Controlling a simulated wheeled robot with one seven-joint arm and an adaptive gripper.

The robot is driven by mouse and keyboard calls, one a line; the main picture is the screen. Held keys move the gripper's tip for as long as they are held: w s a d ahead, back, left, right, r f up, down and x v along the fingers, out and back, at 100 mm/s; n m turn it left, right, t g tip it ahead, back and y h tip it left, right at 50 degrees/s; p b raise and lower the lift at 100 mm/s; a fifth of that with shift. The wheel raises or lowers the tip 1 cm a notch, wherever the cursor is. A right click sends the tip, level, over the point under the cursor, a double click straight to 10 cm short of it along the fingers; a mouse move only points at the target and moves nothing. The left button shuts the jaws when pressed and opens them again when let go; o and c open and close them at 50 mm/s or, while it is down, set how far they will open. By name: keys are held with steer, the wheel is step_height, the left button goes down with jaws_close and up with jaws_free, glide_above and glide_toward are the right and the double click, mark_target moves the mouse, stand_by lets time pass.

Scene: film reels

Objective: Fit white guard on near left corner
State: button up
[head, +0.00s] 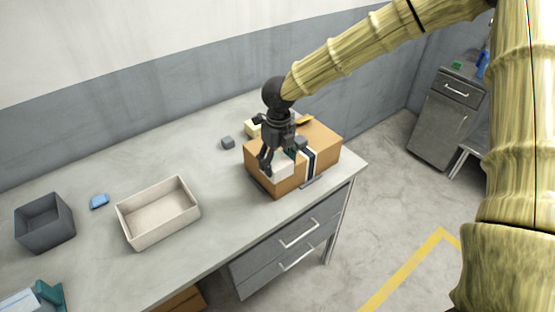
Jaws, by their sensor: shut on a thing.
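The brown cardboard box (322,142) stands near the right end of the grey table, with a dark and white band (309,160) around it. My gripper (274,164) is over the box's near left part, pointing down, and is shut on the white guard (280,171). The guard is at the top of the box corner facing the camera. My fingers hide part of it, and I cannot tell whether it is fully seated against the box.
A cream open tray (128,226), a dark grey bin (30,237) and a small blue block (99,201) are on the left of the table (90,265). A small grey block (228,142) lies left of the box. A cream piece (252,129) is behind it.

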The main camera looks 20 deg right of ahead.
mark_target(278, 160)
steer(key=shift+f, duration=0.5)
steer(key=o, duration=1)
step_height(278, 160, up, 13)
steer(key=b, duration=0.2)
steer(key=shift+w+d+r+b, duration=0.1)
steer(key=shift+d+b, duration=0.05)
steer(key=shift+b, duration=0.15)
